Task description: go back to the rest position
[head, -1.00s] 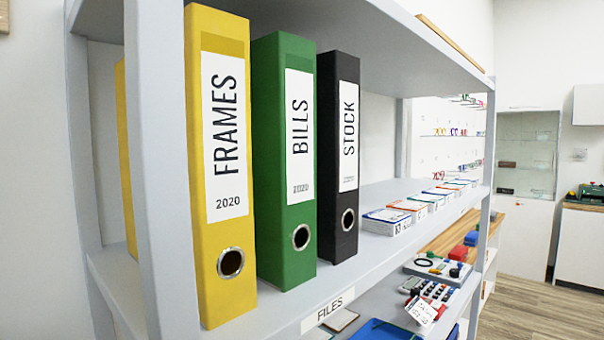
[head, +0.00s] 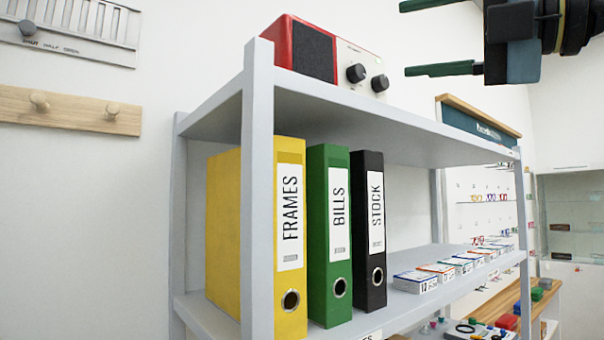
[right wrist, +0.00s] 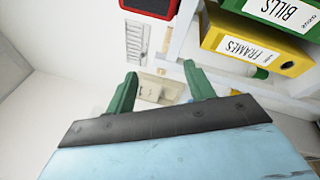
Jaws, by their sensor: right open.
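My right gripper (head: 440,38) is at the upper right of the head view, in front of and above the shelf's top board. Its two green fingers are apart with nothing between them. In the right wrist view the open fingers (right wrist: 160,92) point toward the wall and shelf, also empty. My left gripper is not in view.
A grey shelf (head: 258,200) holds yellow (head: 290,240), green (head: 330,240) and black (head: 368,235) binders and several small boxes (head: 415,282). A red radio-like box (head: 305,50) stands on top. A wooden peg rail (head: 70,110) and vent (head: 75,30) are on the wall.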

